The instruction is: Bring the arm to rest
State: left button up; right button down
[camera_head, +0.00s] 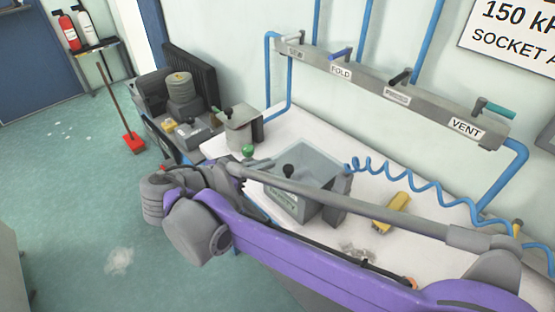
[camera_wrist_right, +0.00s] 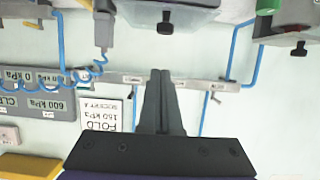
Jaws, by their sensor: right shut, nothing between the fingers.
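My right arm (camera_head: 310,255), purple and grey, reaches in from the lower right across the front of the white bench and bends at the left. The fingers of my right gripper (camera_wrist_right: 160,72) show in the right wrist view, closed together with nothing between them. They point toward the wall rail. In the head view the gripper is small and partly hidden behind the arm, near the bench's left part. My left gripper is not in view.
On the bench (camera_head: 300,128) stand a grey box with a dark knob (camera_head: 288,172), a smaller box (camera_head: 243,128) and a yellow block (camera_head: 391,212). A blue coiled hose (camera_head: 420,205) hangs behind. A valve rail (camera_head: 385,90) runs along the wall. Left floor is mostly open, with a red-headed broom (camera_head: 133,142).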

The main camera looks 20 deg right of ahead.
jog(key=s+d+f+n+y+p, duration=0.2)
jog(key=s+f+n+y, duration=0.4)
jog(key=s+f, duration=0.2)
jog(key=s+d+f+n+y+p, duration=0.1)
jog(key=s+f+n+y+p, duration=0.1)
jog(key=s+f+n+y, duration=0.4)
jog(key=s+f+n, duration=0.1)
jog(key=s+f, duration=0.1)
jog(key=s, duration=0.1)
jog(key=shift+d+f+y+p, duration=0.25)
jog(key=shift+d+y+p, duration=0.05)
jog(key=shift+d+y, duration=0.1)
jog(key=shift+s, duration=0.1)
jog(key=shift+s+d, duration=0.1)
jog(key=shift+d, duration=0.05)
